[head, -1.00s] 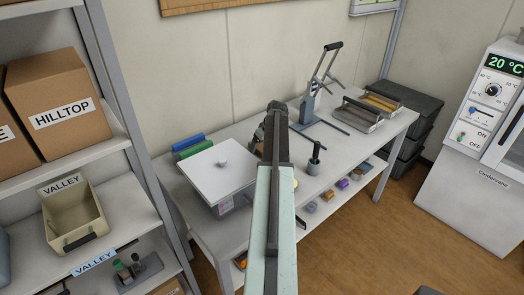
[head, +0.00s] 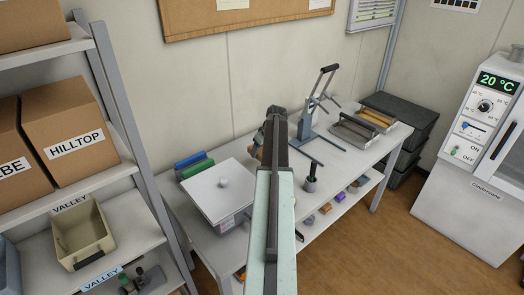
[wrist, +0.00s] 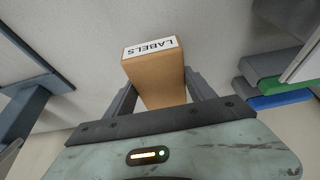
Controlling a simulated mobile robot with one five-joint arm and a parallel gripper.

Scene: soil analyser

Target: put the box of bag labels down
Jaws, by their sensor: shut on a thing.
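The box of bag labels (wrist: 155,75) is a small brown carton with a white "LABELS" strip, seen in the wrist view. My gripper (wrist: 158,92) is shut on it, one finger on each side. In the head view my gripper (head: 273,112) is over the back part of the white bench (head: 330,165), and my own arm hides most of the box. I cannot tell whether the box touches the bench top.
A white-lidded box (head: 222,190) and green and blue binders (head: 195,165) stand left of my arm. A lever press (head: 315,110), a dark pot (head: 311,178) and metal trays (head: 358,130) are to the right. A shelf (head: 110,240) with cartons is at far left.

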